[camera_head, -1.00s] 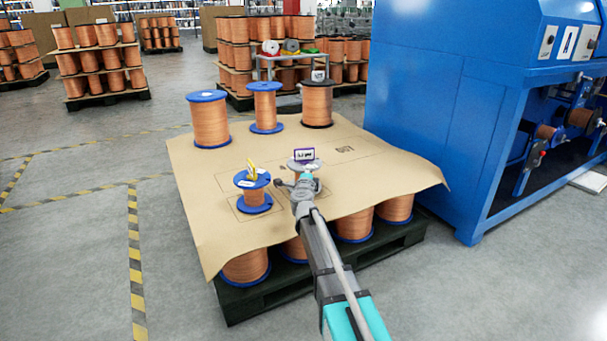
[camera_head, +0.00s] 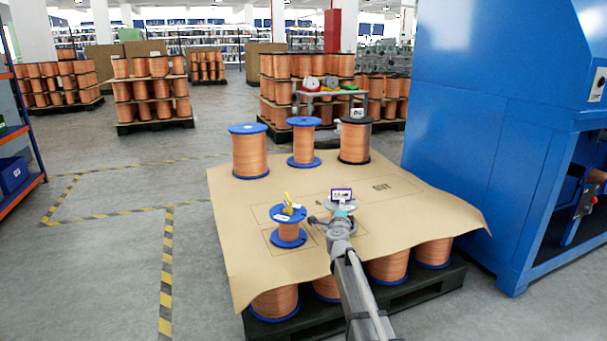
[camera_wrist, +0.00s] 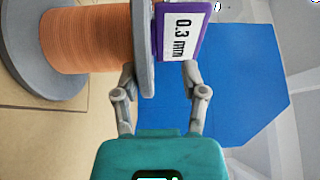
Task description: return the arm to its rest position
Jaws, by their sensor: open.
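My gripper (camera_head: 338,224) is at the front of a small copper spool with grey flanges (camera_wrist: 80,38) on the cardboard-topped pallet. In the wrist view its two fingers (camera_wrist: 160,78) are apart and open. The edge of a grey flange and a purple-framed "0.3 mm" label (camera_wrist: 181,30) show at the gap between the fingertips. I cannot tell whether a finger touches them. In the head view the label (camera_head: 342,194) stands on the spool's top flange (camera_head: 340,203). My arm reaches forward over the pallet's front edge and hides much of that spool.
A small blue-flanged spool (camera_head: 288,229) with a yellow item on top stands close to the left. Three larger spools stand at the back of the cardboard (camera_head: 400,205). A big blue machine (camera_head: 495,120) is to the right. Floor at left (camera_head: 115,240) is clear.

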